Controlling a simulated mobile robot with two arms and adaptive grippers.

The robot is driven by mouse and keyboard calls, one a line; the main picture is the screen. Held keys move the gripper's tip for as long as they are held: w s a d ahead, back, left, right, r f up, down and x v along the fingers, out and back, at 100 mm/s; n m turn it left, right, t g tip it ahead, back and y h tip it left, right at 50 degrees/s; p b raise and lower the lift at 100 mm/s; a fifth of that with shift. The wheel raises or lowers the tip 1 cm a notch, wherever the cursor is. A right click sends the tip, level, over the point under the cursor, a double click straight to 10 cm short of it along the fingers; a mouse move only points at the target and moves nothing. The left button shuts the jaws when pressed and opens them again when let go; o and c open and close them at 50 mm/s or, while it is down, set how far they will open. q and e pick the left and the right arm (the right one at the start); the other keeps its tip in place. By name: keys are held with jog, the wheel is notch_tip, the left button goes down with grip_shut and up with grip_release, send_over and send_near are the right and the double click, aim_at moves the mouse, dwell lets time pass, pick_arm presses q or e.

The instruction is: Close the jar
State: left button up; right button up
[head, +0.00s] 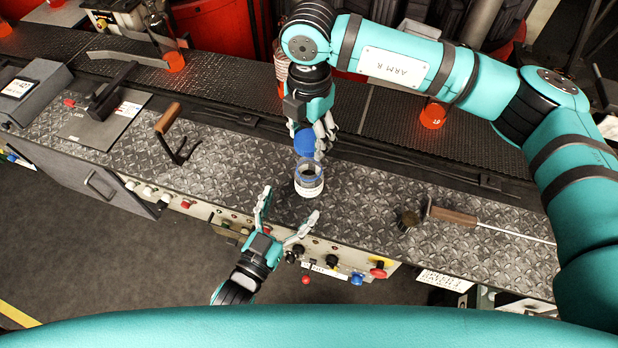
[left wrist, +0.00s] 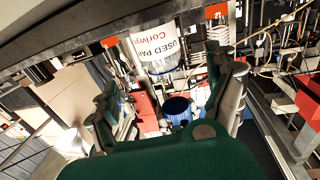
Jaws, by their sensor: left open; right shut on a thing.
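The jar (head: 309,184) stands upright on the metal plate counter, clear with a white label and a blue rim; its mouth looks uncovered. The labelled jar (left wrist: 157,50) also shows inverted in the left wrist view. My right gripper (head: 323,138) is shut on the blue lid (head: 304,143), just above and behind the jar, apart from it. My left gripper (head: 288,212) is open and empty in front of the jar, its fingers spread towards it without visible contact. A blue round thing (left wrist: 178,108) shows between my left fingers; I cannot tell if it is the lid.
A wood-handled brush (head: 452,216) lies right of the jar. A wood-handled tool (head: 175,133) and a dark lever device (head: 110,92) stand to the left. Knobs (head: 330,262) line the counter's front panel. Bare counter (head: 245,160) lies left of the jar.

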pick_arm(q)
jog(key=x, duration=0.8)
jog(key=c, duration=1.8)
pick_arm(e)
send_over(309, 160)
jog(key=s, duration=0.2)
jog(key=shift+f, duration=2.5)
jog(key=shift+f, duration=0.1)
jog(key=shift+f, duration=0.8)
pick_arm(q)
grip_shut()
pick_arm(e)
jog(key=shift+f, duration=0.6)
